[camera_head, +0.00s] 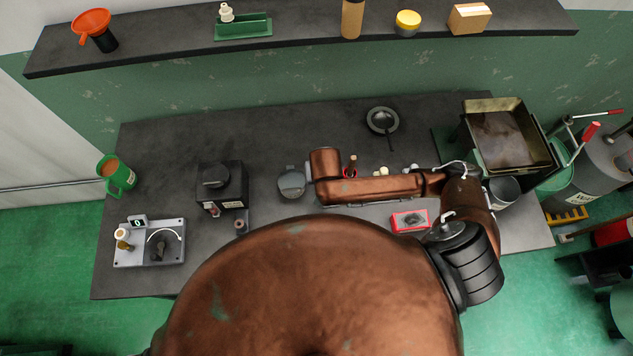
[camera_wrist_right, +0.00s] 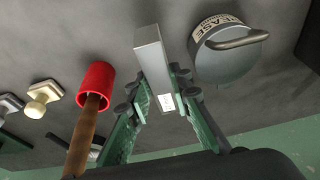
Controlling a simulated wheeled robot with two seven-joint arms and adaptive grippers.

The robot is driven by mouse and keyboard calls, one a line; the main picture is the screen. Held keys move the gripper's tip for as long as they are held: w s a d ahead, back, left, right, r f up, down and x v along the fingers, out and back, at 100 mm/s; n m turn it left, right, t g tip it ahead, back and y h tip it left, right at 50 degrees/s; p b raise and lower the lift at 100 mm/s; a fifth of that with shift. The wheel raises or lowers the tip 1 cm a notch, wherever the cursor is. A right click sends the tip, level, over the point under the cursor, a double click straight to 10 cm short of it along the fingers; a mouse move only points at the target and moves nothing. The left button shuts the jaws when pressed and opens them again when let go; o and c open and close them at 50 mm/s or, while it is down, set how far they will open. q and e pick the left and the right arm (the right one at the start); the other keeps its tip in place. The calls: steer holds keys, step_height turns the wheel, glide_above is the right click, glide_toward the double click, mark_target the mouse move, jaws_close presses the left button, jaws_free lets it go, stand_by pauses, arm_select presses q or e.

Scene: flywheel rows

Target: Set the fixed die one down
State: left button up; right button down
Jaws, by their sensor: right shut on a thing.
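The die appears to be the plain grey rectangular block (camera_wrist_right: 150,62) with a small white label, seen in the right wrist view. My right gripper (camera_wrist_right: 165,97) is shut on it, with a green finger on each side. Whether the block touches the dark worktop cannot be told. In the head view my copper-coloured right arm comes across from the right, and its wrist hides the gripper and the block. My left gripper is not in view.
A grease tin (camera_wrist_right: 228,48) and a red cup (camera_wrist_right: 96,82) with a brown handle stand close on either side. Small stamp-like knobs (camera_wrist_right: 40,97) lie beyond the cup.

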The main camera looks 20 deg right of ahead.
steer(key=shift+w+d+f, duration=0.2)
steer(key=shift+w+f, duration=0.1)
steer(key=x, duration=0.3)
steer(key=shift+s+d, duration=0.15)
steer(key=shift+s, duration=0.15)
steer(key=shift+f, duration=0.3)
steer(key=c, duration=2.2)
jaws_free()
steer(key=shift+s+f, duration=0.1)
steer(key=shift+f, duration=0.15)
steer(key=o, duration=0.5)
steer(key=shift+c, duration=0.2)
